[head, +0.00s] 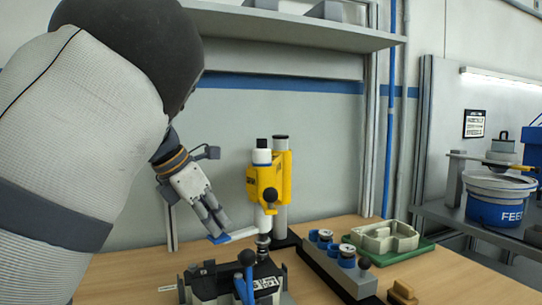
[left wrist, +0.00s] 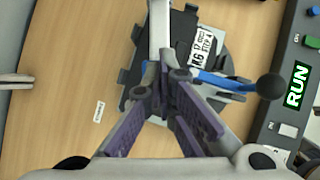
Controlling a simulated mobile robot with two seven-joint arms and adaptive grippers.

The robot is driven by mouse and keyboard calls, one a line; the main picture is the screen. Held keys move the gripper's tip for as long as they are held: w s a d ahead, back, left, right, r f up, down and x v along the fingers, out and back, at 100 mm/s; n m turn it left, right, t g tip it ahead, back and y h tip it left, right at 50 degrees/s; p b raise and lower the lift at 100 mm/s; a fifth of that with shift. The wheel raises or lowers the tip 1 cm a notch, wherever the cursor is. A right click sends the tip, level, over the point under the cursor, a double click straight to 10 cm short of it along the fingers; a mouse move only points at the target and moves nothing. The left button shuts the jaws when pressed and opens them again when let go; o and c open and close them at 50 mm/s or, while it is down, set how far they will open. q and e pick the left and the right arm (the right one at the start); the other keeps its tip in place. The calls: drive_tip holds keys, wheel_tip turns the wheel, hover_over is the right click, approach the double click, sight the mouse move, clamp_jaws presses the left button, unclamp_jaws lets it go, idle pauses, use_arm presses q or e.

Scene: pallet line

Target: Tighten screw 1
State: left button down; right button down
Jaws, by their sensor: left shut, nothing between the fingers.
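My left gripper (head: 216,228) is shut and empty, its fingertips right by the blue end of a white lever (head: 243,233). The lever sticks out from the yellow and white tool (head: 262,187) on its stand. In the left wrist view my shut fingers (left wrist: 168,78) overlap the white lever (left wrist: 159,28); I cannot tell whether they touch it. Below the tool is a dark fixture (head: 215,282) with a blue clamp lever (head: 246,275). The fixture (left wrist: 140,68) also shows in the left wrist view, with a white printed label (left wrist: 206,47). Screw 1 cannot be made out. My right gripper is out of view.
A grey control box (head: 337,267) with knobs stands right of the fixture. Its green RUN sign (left wrist: 298,85) shows in the left wrist view. A green tray (head: 409,252) holds a pale housing (head: 384,238). A shelf (head: 290,27) hangs above. Table at the left is clear.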

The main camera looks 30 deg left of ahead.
use_arm(q)
drive_tip(key=shift+f, duration=0.9)
idle(1.8)
idle(0.7)
wheel_tip(320, 180, up, 10)
drive_tip(key=shift+f, duration=0.25)
idle(0.6)
